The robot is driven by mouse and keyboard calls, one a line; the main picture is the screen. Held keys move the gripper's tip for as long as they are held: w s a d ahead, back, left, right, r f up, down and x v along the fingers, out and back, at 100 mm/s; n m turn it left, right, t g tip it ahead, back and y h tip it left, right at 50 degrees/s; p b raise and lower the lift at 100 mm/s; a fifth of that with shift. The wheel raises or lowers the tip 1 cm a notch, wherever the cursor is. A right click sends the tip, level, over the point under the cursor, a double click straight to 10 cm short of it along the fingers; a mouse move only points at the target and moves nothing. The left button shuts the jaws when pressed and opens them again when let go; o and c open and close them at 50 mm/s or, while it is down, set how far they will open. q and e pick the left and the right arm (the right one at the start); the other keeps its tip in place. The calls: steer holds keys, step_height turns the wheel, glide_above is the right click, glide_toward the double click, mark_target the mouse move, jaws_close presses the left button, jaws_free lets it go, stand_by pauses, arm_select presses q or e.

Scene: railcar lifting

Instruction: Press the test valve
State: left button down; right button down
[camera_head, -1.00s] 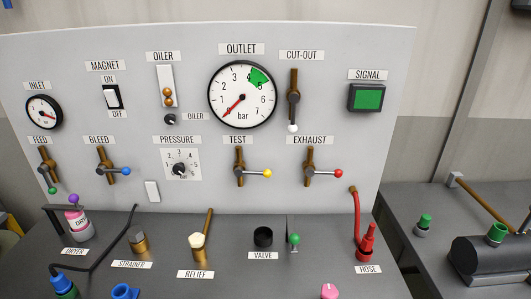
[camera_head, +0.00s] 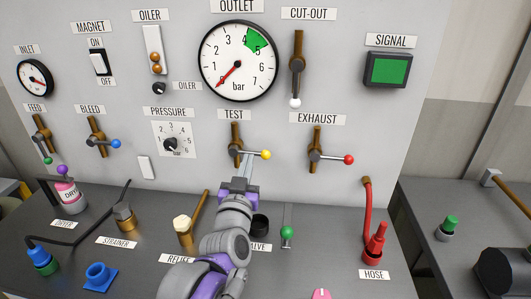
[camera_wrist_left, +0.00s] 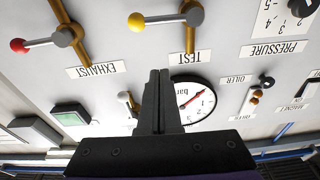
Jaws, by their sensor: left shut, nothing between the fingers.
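The test valve (camera_head: 236,143) is on the grey panel under the TEST label. It is a brown pipe with a grey hub and a lever pointing right to a yellow ball (camera_head: 266,154). My left gripper (camera_head: 247,160) is shut and empty, its tips in front of the panel by the lever, left of the ball. The left wrist view is upside down. There the shut fingers (camera_wrist_left: 159,72) point towards the panel, and the valve (camera_wrist_left: 192,14) and yellow ball are beyond the tips. I cannot tell whether the tips touch the lever. My right gripper is not in view.
The exhaust valve (camera_head: 315,151) with a red ball is to the right, and the bleed valve (camera_head: 97,138) with a blue ball to the left. The outlet gauge (camera_head: 239,60) is above. On the bench, the relief fitting (camera_head: 186,231) and green-topped lever (camera_head: 287,233) flank my arm.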

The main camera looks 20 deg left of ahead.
arm_select(q)
steer(key=shift+s, duration=0.15)
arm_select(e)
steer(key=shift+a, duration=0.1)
arm_select(q)
steer(key=r, duration=0.1)
glide_above(253, 152)
steer(key=s, duration=0.1)
steer(key=shift+s+d+f, duration=0.2)
steer(key=shift+f, duration=0.7)
steer(key=shift+s+d+f, duration=0.15)
steer(key=shift+d+f, duration=0.05)
steer(key=shift+f, duration=0.7)
